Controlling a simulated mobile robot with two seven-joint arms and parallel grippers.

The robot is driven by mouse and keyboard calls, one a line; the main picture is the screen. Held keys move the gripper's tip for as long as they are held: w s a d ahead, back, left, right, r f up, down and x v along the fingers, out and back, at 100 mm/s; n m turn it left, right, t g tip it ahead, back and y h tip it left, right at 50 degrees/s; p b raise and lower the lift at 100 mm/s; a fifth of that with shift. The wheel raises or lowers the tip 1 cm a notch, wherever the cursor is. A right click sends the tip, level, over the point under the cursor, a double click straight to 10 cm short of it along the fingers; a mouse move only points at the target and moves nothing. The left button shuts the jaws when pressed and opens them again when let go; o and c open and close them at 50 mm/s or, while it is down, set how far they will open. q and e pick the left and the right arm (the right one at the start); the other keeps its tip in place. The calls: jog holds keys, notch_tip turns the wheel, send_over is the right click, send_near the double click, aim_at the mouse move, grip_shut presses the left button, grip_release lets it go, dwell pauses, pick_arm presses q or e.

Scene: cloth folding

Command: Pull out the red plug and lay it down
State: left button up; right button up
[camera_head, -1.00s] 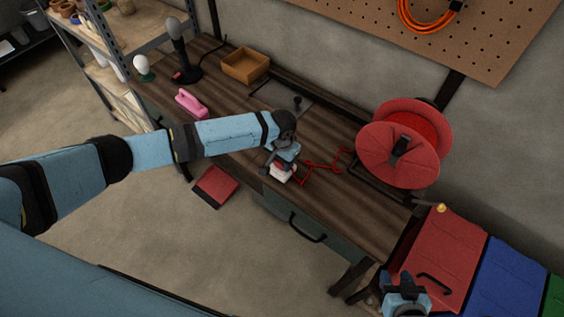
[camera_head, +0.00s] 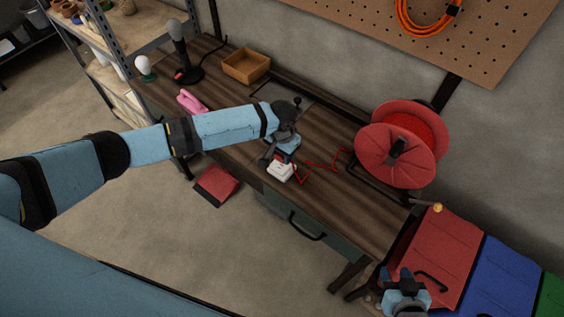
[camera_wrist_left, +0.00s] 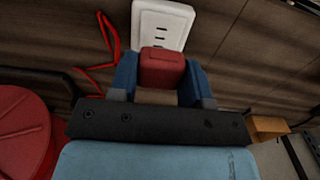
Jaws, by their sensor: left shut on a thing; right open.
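The red plug (camera_wrist_left: 162,68) sits between the blue fingers of my left gripper (camera_wrist_left: 160,75), which is shut on it. In the head view my left gripper (camera_head: 272,156) is just behind the white socket block (camera_head: 281,172), low over the bench. The socket also shows in the left wrist view (camera_wrist_left: 163,20), with dark slots facing up. There the plug overlaps the socket's near edge; I cannot tell how large the gap between them is. A red cord (camera_head: 325,164) lies on the bench behind the socket. My right gripper (camera_head: 405,277) is open and empty by the red bin.
A red cable reel (camera_head: 388,160) stands at the bench's right end. A wooden box (camera_head: 246,66), a pink object (camera_head: 192,102) and a black lamp-like stand (camera_head: 187,68) are toward the left. The bench's front edge is close to the socket. Bare wood (camera_head: 345,210) lies right of it.

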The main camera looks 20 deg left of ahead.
pick_arm(q)
jog(key=shift+r, duration=0.95)
